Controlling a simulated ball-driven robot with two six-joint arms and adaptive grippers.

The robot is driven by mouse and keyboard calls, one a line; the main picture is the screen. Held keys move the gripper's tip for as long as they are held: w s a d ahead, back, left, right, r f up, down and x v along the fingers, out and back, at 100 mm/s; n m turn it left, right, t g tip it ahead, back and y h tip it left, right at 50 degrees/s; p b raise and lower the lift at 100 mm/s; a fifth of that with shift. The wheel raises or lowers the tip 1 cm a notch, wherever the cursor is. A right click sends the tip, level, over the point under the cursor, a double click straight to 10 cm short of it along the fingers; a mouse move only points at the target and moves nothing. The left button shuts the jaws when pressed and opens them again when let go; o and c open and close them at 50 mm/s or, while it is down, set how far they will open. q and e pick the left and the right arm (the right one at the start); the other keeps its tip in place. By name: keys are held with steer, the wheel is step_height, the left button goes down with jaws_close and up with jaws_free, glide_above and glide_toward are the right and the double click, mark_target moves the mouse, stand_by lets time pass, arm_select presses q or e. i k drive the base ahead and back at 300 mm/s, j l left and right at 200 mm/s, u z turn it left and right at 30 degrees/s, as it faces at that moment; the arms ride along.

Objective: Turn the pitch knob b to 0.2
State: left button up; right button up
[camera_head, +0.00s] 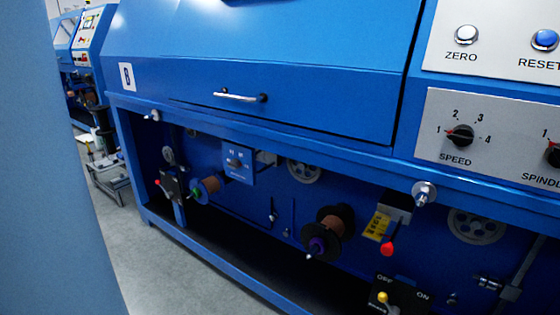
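A small dark knob (235,163) sits on a blue plate (238,176) in the lower recess of a blue machine. The marks above this knob are too small to read, so I cannot tell its setting or whether it is the pitch knob. The machine carries a white label with a dark letter (127,76) that looks like B. A black SPEED knob (460,136) with a red pointer is on the grey panel at right, pointing near 1. A partly cut-off SPINDLE knob (553,153) is at the right edge. Neither of my grippers is in view.
The machine front has a drawer-like cover with a silver handle (240,96). Spools (330,228), a red-tipped lever (387,247) and a yellow-tipped OFF/ON lever (383,298) stick out below. A blue surface (50,210) fills the left foreground. Grey floor (165,265) lies between.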

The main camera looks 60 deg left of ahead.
mark_target(234, 163)
steer(key=u, duration=2.15)
